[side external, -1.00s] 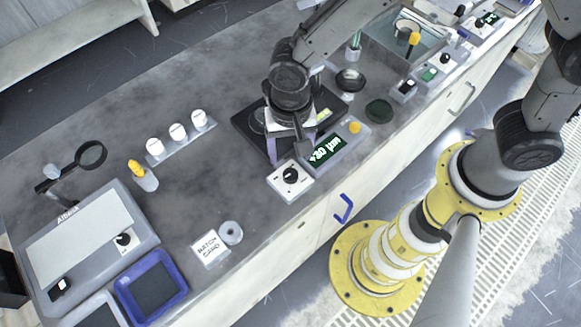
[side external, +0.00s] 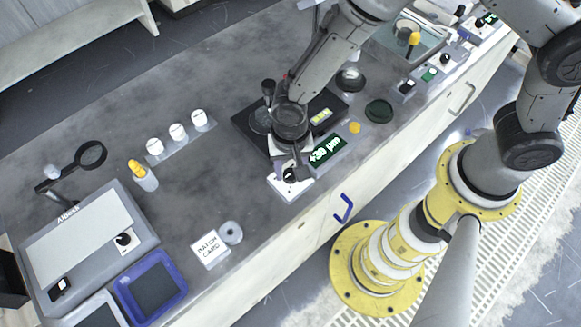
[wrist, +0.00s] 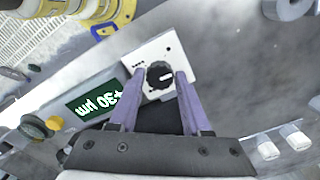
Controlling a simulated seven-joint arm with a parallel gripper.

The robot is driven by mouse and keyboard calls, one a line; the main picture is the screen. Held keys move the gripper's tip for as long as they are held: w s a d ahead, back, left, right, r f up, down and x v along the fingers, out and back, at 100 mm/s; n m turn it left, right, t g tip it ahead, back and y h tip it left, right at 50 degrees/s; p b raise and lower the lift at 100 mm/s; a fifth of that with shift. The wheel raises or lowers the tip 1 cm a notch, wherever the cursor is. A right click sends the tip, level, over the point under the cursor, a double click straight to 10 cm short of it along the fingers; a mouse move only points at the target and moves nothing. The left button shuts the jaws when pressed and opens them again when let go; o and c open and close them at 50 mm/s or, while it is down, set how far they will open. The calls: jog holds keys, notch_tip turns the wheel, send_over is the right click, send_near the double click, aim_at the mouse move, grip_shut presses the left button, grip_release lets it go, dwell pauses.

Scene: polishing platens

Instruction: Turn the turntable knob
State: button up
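The turntable knob (wrist: 158,78) is a black round dial with a white pointer mark. It sits on a white square control box (wrist: 144,52); the box also shows in the side external view (side external: 278,187), partly covered by my gripper. My gripper (wrist: 160,72) has two purple fingers, open, with nothing between the pads but the view of the knob. In the wrist view the fingertips lie on either side of the knob, with small gaps. In the side view my gripper (side external: 289,173) is right over the box; its exact height above the knob is unclear.
A green display (side external: 325,150) reading +30 µm stands beside the box, near a yellow button (side external: 355,128). A dark platen base (side external: 250,133) lies behind. Bench between is clear.

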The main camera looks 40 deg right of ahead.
grip_shut()
jog(key=shift+n, duration=0.4)
jog(key=n, duration=0.8)
jog(key=shift+n, duration=0.4)
dwell(0.3)
jog(key=shift+o, duration=2.3)
grip_release()
